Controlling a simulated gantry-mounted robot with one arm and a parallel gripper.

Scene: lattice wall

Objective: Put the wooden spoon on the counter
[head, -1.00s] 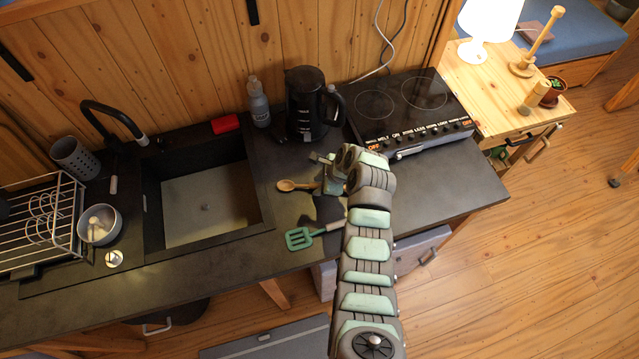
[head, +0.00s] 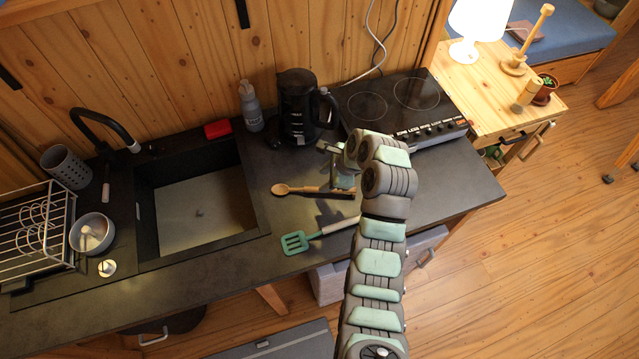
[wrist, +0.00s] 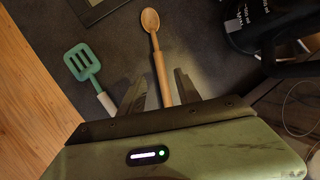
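My gripper (head: 340,178) is just above the handle end. In the wrist view my gripper (wrist: 159,88) is open, with a gap on both sides of the handle. Whether the handle end touches the counter is hard to tell.
A green spatula (head: 297,241) lies in front of the spoon. A black kettle (head: 295,105) and a cooktop (head: 390,105) stand behind and right. The sink (head: 200,210) is left. The counter right of my gripper is clear.

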